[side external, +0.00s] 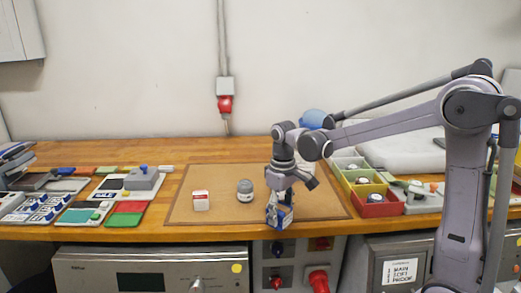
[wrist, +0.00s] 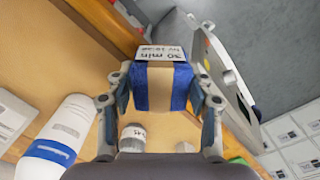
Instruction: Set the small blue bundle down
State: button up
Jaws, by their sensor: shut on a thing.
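The small blue bundle (wrist: 182,88) has a tan band down its middle and a white label reading "30 min" on its end. My gripper (wrist: 160,95) is shut on it, with one finger on each side. In the side view the bundle (side external: 280,217) hangs below my gripper (side external: 279,203), at the front edge of the brown mat (side external: 215,218). I cannot tell whether its underside touches anything.
A grey jar (side external: 245,191) and a small white box (side external: 201,201) stand on the mat to the left. Coloured bins (side external: 376,207) lie to the right. A white bottle with a blue band (wrist: 60,138) shows in the wrist view. The mat's left half is mostly clear.

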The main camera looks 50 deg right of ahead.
jog(key=s+a+f, duration=0.2)
jog(key=a+f, duration=0.4)
jog(key=f, duration=0.3)
jog(key=shift+a, duration=0.35)
dwell(0.4)
notch_tip(320, 180, up, 20)
jog(key=w+d+r+m, duration=0.35)
jog(key=w+d, duration=0.45)
jog(key=w, duration=0.5)
jog(key=m, duration=0.6)
send_over(257, 187)
jog(key=s+d, duration=0.2)
notch_tip(257, 187, down, 4)
jog(key=shift+s+a+f, duration=0.1)
jog(key=shift+s+f, duration=0.05)
jog(key=shift+f, duration=6.25)
